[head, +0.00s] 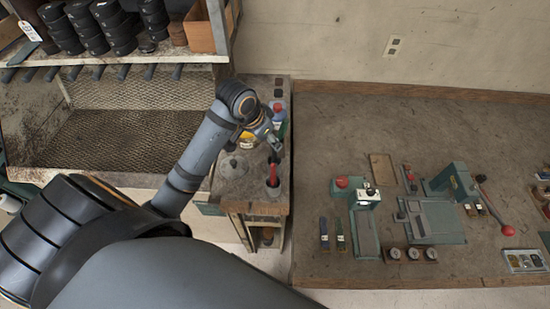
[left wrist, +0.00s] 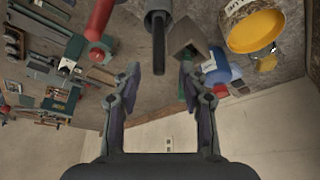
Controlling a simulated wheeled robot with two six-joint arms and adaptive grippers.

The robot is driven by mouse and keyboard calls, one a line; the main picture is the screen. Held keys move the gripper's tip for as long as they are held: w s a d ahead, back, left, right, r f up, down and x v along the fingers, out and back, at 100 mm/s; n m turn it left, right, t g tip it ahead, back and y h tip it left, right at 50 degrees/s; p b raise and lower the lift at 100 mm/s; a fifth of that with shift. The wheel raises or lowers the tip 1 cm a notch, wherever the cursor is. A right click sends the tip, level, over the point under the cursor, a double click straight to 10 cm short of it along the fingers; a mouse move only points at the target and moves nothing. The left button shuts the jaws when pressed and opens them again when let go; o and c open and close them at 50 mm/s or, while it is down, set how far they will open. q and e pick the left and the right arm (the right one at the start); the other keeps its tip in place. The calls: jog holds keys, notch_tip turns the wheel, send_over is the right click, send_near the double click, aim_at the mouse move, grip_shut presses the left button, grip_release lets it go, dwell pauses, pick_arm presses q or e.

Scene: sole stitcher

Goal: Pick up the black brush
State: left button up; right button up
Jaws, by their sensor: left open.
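A dark cup (head: 272,188) stands on the small side bench with a red handle (head: 273,172) upright in it. My left gripper (head: 275,153) is just above this cup, pointing down. In the left wrist view the left gripper (left wrist: 159,72) is open and empty. A black rod with a grey collar (left wrist: 158,45), which looks like the black brush, lies in line with the gap between its fingers, apart from both. A thick red cylinder (left wrist: 101,18) is beside it on the left. The brush's lower part is hidden. My right gripper is not in view.
A yellow-lidded jar (left wrist: 258,31) and a blue bottle (left wrist: 216,66) stand close to the right finger in the wrist view. A grey round lid (head: 233,165) is left of the cup. The workbench (head: 330,120) at right holds green tools; its back left is clear.

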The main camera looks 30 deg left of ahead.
aim_at(275, 162)
pick_arm(q)
jog(key=p+x, duration=0.1)
jog(key=x, duration=0.2)
jog(key=shift+w+d+f+p, duration=0.15)
jog(key=shift+f+p, duration=0.2)
jog(key=shift+p, duration=0.05)
jog(key=shift+f, duration=0.25)
jog(key=shift+w+f, duration=0.1)
jog(key=shift+f, duration=0.05)
jog(key=c, duration=0.4)
grip_shut()
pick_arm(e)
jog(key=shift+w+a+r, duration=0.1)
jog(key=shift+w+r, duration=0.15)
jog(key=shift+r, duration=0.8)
